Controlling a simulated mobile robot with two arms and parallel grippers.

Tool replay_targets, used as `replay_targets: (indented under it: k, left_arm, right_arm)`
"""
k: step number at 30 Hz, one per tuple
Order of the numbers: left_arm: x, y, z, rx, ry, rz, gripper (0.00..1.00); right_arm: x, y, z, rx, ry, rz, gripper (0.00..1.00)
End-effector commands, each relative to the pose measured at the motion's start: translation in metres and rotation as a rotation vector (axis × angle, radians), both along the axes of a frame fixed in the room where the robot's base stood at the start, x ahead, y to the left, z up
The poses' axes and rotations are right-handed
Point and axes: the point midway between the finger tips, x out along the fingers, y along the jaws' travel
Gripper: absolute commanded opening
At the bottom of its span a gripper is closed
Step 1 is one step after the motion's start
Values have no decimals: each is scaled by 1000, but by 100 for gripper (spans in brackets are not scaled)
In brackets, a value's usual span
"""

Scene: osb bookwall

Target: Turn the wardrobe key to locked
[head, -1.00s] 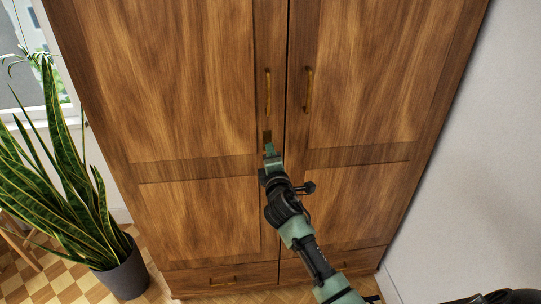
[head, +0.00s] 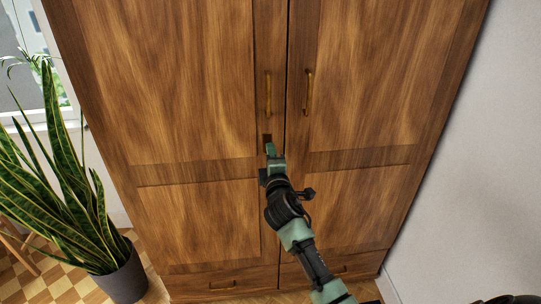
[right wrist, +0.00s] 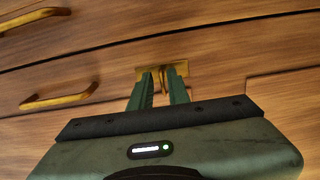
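The wooden wardrobe (head: 200,200) has two tall doors that are shut. A small lock plate (head: 267,139) sits on the left door below its handle; it shows as a brass plate in the right wrist view (right wrist: 181,68). A brass key (right wrist: 163,81) stands out from the plate, small and partly hidden by the fingers. My right gripper (head: 270,150) is at the lock. In the right wrist view its two green fingers (right wrist: 160,77) are apart, one on each side of the key; a gap shows between them. My left gripper is not in view.
Brass bar handles (head: 268,93) (head: 309,92) stand out from both doors above the lock. Drawers (head: 222,285) lie below the doors. A potted snake plant (head: 122,279) stands on the floor at left. A pale wall (head: 470,180) is close on the right.

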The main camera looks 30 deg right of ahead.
Motion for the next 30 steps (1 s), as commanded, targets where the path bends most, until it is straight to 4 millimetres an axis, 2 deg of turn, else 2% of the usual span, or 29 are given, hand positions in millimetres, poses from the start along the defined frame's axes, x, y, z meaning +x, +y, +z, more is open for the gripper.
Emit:
replay_targets:
  k: [11, 14, 24, 30]
  left_arm:
    - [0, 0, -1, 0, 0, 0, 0]
    - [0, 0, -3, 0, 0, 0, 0]
    - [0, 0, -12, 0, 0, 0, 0]
    - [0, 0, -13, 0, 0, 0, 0]
  right_arm:
    - [-3, 1, -3, -1, 5, 1, 25]
    - [-12, 5, -4, -2, 4, 2, 25]
    - [-63, 23, -4, -1, 4, 1, 25]
    - [-73, 27, -2, 0, 3, 1, 25]
